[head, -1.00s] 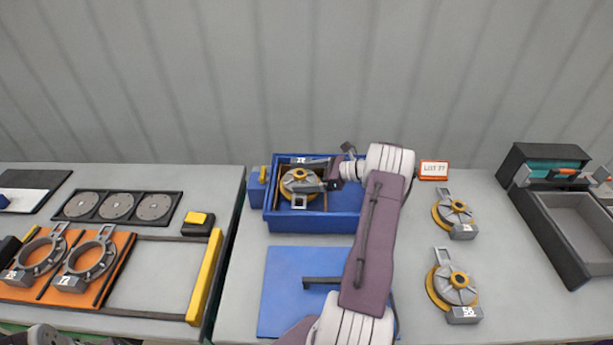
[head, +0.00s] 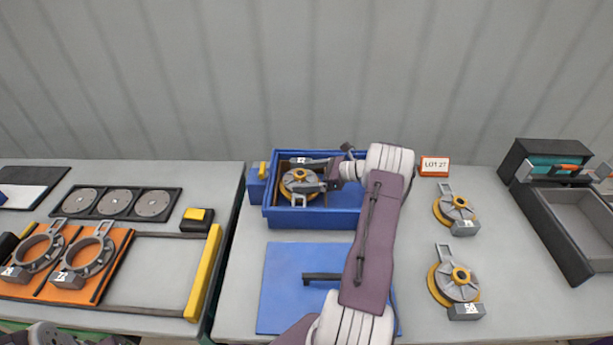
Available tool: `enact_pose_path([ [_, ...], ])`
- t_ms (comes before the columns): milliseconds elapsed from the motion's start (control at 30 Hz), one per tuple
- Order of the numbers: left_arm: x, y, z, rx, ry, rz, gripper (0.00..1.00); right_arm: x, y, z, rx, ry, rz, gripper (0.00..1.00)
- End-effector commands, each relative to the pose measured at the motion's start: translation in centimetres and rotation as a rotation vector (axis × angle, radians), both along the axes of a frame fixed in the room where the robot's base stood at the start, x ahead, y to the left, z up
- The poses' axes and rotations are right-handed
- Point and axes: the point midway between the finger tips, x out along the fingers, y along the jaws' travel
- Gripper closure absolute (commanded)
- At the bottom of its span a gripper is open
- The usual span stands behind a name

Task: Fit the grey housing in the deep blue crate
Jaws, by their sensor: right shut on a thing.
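The deep blue crate (head: 336,222) stands at the back of the middle table, open at the top, with brown dividers inside. A housing (head: 299,177) with a yellow-orange ring and grey parts is inside the crate's left part. My right gripper (head: 315,186) reaches in from the right over the crate and is shut on this housing. My arm hides the crate's right end, and I cannot tell whether the housing rests on the crate floor.
A blue lid (head: 290,297) with a dark handle lies in front of the crate. Two similar housings (head: 456,212) (head: 457,277) lie to the right. A LOT 27 sign (head: 434,166) stands behind them. A dark grey case (head: 563,232) is far right; an orange board (head: 112,262) with rings is left.

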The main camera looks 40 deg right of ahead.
Motion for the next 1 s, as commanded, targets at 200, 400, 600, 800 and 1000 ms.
enact_pose_path([
  [200, 0.0, 0.0, -0.3, 0.0, 0.0, 0.0, 0.64, 0.0, 0.0, -0.4, 0.0, -0.002, -0.001, 0.8],
  [400, 0.0, 0.0, -0.6, 0.0, 0.0, 0.0, 0.64, 0.0, 0.0, -0.8, 0.0, -0.002, -0.001, 0.8],
  [600, 0.0, 0.0, -0.9, 0.0, 0.0, 0.0, 0.64, 0.0, 0.0, -1.2, 0.0, -0.002, 0.0, 0.8],
  [800, 0.0, 0.0, -1.1, 0.0, 0.0, 0.0, 0.64, 0.0, 0.0, -1.6, 0.0, -0.002, 0.0, 0.8],
  [1000, 0.0, 0.0, -1.4, 0.0, 0.0, 0.0, 0.64, 0.0, 0.0, -2.0, 0.0, -0.002, -0.001, 0.8],
])
